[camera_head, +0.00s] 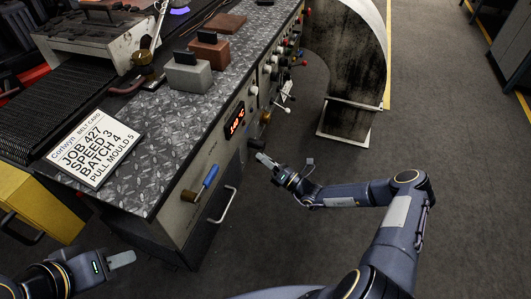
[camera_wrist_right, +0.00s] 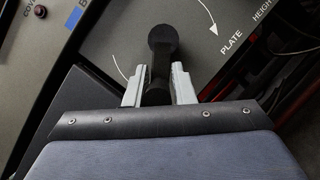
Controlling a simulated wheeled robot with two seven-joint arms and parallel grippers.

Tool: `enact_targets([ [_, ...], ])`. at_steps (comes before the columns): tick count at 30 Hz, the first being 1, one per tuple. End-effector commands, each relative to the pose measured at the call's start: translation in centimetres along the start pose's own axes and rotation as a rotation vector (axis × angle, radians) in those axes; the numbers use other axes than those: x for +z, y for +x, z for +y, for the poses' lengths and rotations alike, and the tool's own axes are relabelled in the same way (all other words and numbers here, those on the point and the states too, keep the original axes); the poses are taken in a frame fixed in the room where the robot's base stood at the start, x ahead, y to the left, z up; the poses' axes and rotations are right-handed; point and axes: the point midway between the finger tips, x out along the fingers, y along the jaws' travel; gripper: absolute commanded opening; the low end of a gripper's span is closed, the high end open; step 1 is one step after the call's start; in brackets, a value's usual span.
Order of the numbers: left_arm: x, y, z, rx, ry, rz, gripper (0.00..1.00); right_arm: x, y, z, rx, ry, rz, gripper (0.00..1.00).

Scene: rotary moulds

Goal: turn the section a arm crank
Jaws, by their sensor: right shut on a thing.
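In the right wrist view a black crank handle (camera_wrist_right: 162,42) with a round end stands up from a dark panel with a white curved arrow and the word PLATE. My right gripper (camera_wrist_right: 158,84) has its two pale fingers on either side of the handle's lower part, shut on it. In the head view my right gripper (camera_head: 264,159) is at the front panel of the machine, below the red display; the handle in it is too small to tell there. My left gripper (camera_head: 121,259) is at the lower left, away from the machine; its finger gap is not clear.
The machine's front panel carries a red display (camera_head: 234,120), a blue-handled tool (camera_head: 209,177), a metal pull handle (camera_head: 224,205) and several knobs. A job card (camera_head: 95,149) and grey block (camera_head: 188,77) lie on the tread-plate top. Floor (camera_head: 465,190) at right is free.

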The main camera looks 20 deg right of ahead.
Motion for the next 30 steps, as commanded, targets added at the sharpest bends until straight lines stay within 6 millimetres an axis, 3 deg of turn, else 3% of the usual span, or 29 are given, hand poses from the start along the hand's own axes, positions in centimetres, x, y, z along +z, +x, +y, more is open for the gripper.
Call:
enact_targets([
  [1,-0.5,-1.0,0.5,0.000,0.000,0.000,0.36,0.0,0.1,1.0,-0.008,0.044,0.008,0.00],
  [12,-2.0,-3.9,1.8,0.000,0.000,0.000,0.36,0.6,0.4,2.2,-0.129,0.339,0.007,0.00],
  [30,-2.8,-5.6,2.6,0.000,0.000,0.000,0.36,1.3,0.8,2.7,-0.210,0.547,0.000,0.00],
])
